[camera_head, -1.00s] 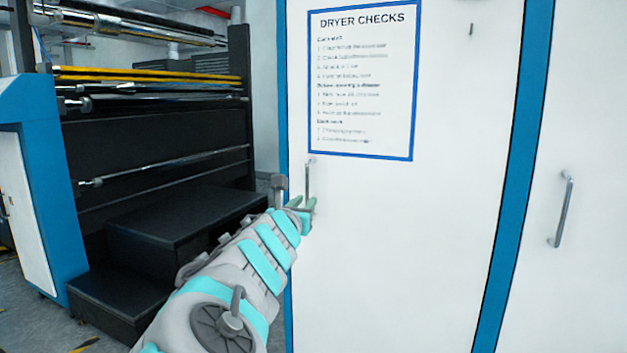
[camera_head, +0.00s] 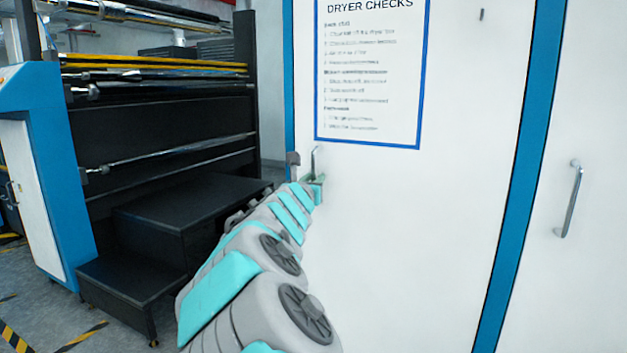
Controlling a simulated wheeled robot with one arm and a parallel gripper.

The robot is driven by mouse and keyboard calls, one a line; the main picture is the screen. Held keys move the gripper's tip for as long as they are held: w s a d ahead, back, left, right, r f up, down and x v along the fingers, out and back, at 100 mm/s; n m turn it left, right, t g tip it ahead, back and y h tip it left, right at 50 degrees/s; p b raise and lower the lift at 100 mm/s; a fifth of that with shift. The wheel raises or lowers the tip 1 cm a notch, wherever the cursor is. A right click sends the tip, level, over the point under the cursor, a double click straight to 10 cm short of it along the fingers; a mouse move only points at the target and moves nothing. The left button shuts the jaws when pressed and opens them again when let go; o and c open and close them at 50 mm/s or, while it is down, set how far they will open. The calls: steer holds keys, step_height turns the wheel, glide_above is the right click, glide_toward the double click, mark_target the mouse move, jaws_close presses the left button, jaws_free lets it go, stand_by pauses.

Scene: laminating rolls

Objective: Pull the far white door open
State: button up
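A large white door (camera_head: 400,240) with a blue-bordered "DRYER CHECKS" sheet (camera_head: 370,75) fills the middle of the view. Its thin metal handle (camera_head: 314,158) is upright near the door's left edge. A second white door (camera_head: 590,120) with a grey bar handle (camera_head: 569,198) is at the right, past a blue post. Both doors look closed. My gripper (camera_head: 317,183) is at the left door's handle, over its lower part. The fingers are small and partly hidden by my arm, so I cannot tell whether they close around the handle.
A blue upright (camera_head: 522,170) separates the two doors. At the left stands a black machine with rollers (camera_head: 150,120) and a blue side panel (camera_head: 50,170). Black steps (camera_head: 190,215) are in front of it. Grey floor with striped tape (camera_head: 85,335) shows at lower left.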

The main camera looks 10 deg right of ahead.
jaws_close()
stand_by(1.4)
